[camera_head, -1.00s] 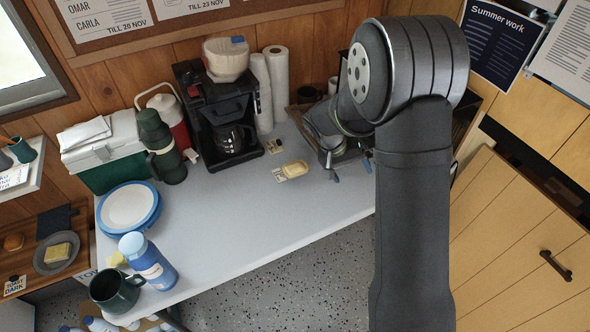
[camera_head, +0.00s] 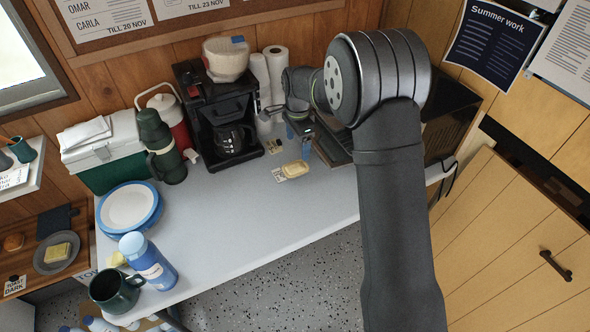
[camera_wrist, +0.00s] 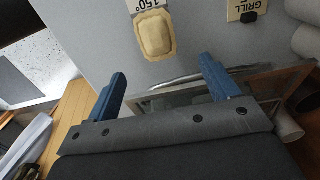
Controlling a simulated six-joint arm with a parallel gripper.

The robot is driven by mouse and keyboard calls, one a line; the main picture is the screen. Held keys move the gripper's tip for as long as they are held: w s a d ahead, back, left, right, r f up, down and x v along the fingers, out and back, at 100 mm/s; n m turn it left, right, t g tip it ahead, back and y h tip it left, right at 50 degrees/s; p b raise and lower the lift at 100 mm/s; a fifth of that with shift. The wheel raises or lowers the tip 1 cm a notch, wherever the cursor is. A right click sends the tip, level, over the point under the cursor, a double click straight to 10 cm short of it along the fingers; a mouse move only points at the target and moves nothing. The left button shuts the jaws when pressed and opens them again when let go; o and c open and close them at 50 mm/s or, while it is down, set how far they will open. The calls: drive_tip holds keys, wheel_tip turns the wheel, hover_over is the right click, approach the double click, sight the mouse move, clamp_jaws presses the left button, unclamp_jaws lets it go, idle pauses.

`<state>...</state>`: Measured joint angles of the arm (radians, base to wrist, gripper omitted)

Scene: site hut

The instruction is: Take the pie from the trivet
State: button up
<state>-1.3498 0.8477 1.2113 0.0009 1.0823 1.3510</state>
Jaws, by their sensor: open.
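The pie (camera_head: 295,169) is a small pale-yellow rounded block with a lighter rim. It rests on the grey table beside a white card, and it shows at the top centre of the wrist view (camera_wrist: 156,35). I cannot make out a separate trivet under it. My gripper (camera_head: 298,138) is open and empty, above the table behind the pie in the head view. In the wrist view its two blue fingers (camera_wrist: 162,70) stand apart, with the pie beyond their tips and between their lines. They do not touch it.
A black oven-like box (camera_head: 450,120) stands at right; a glass-like panel and metal frame (camera_wrist: 190,95) lie below my fingers. A coffee maker (camera_head: 220,115) and paper rolls (camera_head: 277,75) stand behind. A blue-rimmed plate (camera_head: 129,208) is at left. The table's middle is clear.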

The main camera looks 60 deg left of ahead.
sight(297, 165)
wheel_tip(297, 165, down, 4)
drive_tip(key=f, duration=0.5)
drive_tip(key=shift+s+d+f, duration=0.1)
drive_tip(key=shift+s+d, duration=0.1)
drive_tip(key=c, duration=1.1)
